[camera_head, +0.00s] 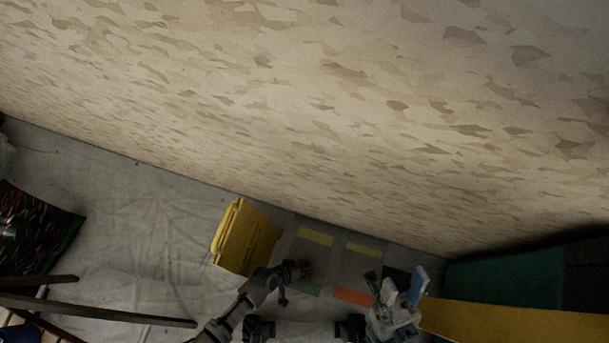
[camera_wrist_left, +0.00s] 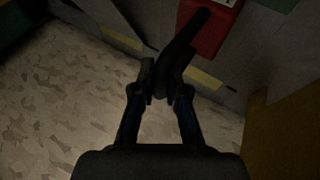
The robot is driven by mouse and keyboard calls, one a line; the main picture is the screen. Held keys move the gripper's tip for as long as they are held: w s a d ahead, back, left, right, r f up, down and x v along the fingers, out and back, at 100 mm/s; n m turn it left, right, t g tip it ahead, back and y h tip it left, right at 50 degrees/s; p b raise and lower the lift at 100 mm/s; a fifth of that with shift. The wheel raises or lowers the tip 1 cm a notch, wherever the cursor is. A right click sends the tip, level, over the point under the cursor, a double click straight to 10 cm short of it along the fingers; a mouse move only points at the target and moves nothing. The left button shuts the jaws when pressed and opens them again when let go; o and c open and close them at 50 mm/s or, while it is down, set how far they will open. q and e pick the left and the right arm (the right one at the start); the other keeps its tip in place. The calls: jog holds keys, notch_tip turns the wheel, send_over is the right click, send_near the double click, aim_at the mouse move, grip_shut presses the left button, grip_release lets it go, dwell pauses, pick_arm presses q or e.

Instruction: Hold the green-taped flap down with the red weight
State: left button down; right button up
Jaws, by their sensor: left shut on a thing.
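My left gripper (camera_head: 286,284) is shut on the dark handle of the red weight (camera_head: 305,268). In the left wrist view, the handle is between the fingertips (camera_wrist_left: 160,92) and the red weight (camera_wrist_left: 212,30) with a white label shows beyond it. The green tape (camera_head: 308,290) of a flap shows just below the weight in the head view, partly hidden by my arm. Green also shows at the top edge of the wrist view (camera_wrist_left: 280,4). I cannot tell whether the weight touches the flap. My right gripper (camera_head: 396,284) is open and empty, right of the flaps.
Orange tape (camera_head: 354,295) lies right of the green tape. Two yellow tape strips (camera_head: 316,236) lie farther back. A yellow container (camera_head: 245,238) stands left of the flaps. Dark bars (camera_head: 95,310) cross the lower left. A large mottled surface (camera_head: 300,100) fills the upper view.

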pick_arm(q)
jog(key=c, duration=1.1)
grip_release()
jog(key=shift+r, duration=0.1)
jog(key=shift+s+f, duration=0.1)
jog(key=shift+f, duration=0.1)
jog(key=shift+r, duration=0.1)
jog(key=v, duration=1.2)
jog(key=shift+w, duration=0.2)
